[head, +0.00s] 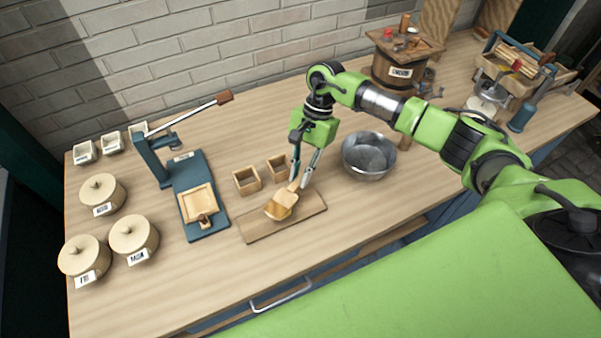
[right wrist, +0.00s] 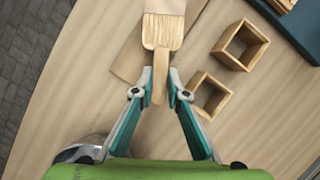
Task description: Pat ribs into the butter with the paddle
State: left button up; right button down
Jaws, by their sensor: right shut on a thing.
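The wooden paddle (head: 285,197) is in my right gripper (head: 298,182), with its broad head pointing down over a wooden board (head: 310,205). In the right wrist view, the gripper's fingers (right wrist: 160,84) are closed around the paddle's handle, and the ribbed paddle head (right wrist: 162,32) points away from them. A pale yellow block, likely the butter (right wrist: 165,5), lies beyond or under the paddle head at the top edge. The paddle mostly hides it, and I cannot tell whether they touch. My left gripper is not in view.
Two small square wooden boxes (head: 247,181) stand behind the board. A metal bowl (head: 369,155) is close to the right of my gripper. A blue lever press (head: 203,190) and lidded crocks (head: 134,238) are on the left. The front counter strip is clear.

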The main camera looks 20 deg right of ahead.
jog(key=shift+s+f+b, duration=0.1)
jog(key=shift+f+b, duration=0.1)
jog(key=shift+b, duration=0.35)
dwell(1.7)
jog(key=shift+r+p, duration=0.3)
jog(key=shift+r, duration=0.55)
jog(key=shift+r+p, duration=0.8)
jog(key=shift+r, duration=2)
jog(key=shift+f, duration=0.1)
notch_tip(320, 180, down, 6)
jog(key=b, duration=0.6)
jog(key=shift+f+b, duration=0.4)
jog(key=shift+b, duration=0.1)
jog(key=shift+f+b, duration=0.15)
jog(key=shift+b, duration=0.3)
